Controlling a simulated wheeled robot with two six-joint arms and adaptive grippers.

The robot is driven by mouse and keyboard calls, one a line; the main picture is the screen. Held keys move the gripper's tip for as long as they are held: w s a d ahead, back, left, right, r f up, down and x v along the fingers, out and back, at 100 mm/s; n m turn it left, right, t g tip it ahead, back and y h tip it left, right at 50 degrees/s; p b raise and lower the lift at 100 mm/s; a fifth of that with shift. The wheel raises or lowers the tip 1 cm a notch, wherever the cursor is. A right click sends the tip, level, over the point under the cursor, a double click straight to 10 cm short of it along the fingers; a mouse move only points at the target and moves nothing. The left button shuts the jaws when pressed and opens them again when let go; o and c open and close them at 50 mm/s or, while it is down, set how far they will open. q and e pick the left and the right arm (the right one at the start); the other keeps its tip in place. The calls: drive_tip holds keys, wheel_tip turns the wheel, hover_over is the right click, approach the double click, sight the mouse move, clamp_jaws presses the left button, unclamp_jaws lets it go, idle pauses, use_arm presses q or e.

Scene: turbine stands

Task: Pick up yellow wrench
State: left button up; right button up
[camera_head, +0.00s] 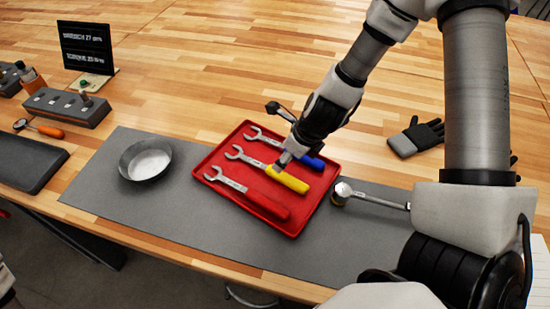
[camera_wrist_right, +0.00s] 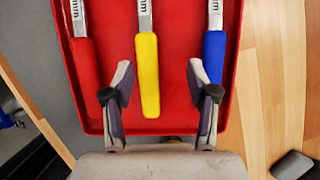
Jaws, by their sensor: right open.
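The yellow wrench (camera_head: 274,172) lies in the red tray (camera_head: 226,148) between a red-handled wrench (camera_head: 262,199) and a blue-handled wrench (camera_head: 301,158). Its yellow handle also shows in the right wrist view (camera_wrist_right: 148,75), where its jaw end is out of frame. My right gripper (camera_head: 285,160) is above the yellow handle in the head view. In the wrist view the right gripper (camera_wrist_right: 160,85) is open, with one finger on each side of the handle's end. The right finger overlaps the blue handle in the picture. My left gripper is not in view.
The tray sits on a grey mat (camera_head: 190,215) on a wooden table. A round metal bowl (camera_head: 146,160) is left of the tray, a ratchet (camera_head: 370,197) right of it. Gloves (camera_head: 416,137) lie further right. A black sign (camera_head: 87,46) and a grey block (camera_head: 65,106) stand at left.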

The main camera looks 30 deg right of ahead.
sight(264, 168)
drive_tip(key=shift+s+a+f+b, duration=0.2)
drive_tip(key=shift+a+f+b, duration=0.15)
drive_tip(key=shift+a, duration=0.15)
drive_tip(key=shift+s+a+f+b, duration=0.2)
drive_tip(key=shift+a+f+b, duration=0.1)
drive_tip(key=shift+a, duration=0.15)
drive_tip(key=x, duration=0.1)
drive_tip(key=b+x, duration=0.1)
drive_tip(key=x, duration=0.1)
drive_tip(key=b+x, duration=0.1)
drive_tip(key=shift+w+d+f, duration=0.2)
drive_tip(key=shift+w+d, duration=0.05)
drive_tip(key=shift+w, duration=0.05)
drive_tip(key=shift+w+f, duration=0.1)
drive_tip(key=shift+w, duration=0.1)
drive_tip(key=shift+s+a+r, duration=0.25)
drive_tip(key=shift+s+r, duration=0.1)
drive_tip(key=c, duration=0.5)
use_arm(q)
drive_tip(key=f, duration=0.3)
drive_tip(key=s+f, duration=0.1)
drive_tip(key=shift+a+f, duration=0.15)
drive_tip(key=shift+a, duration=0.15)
use_arm(e)
clamp_jaws()
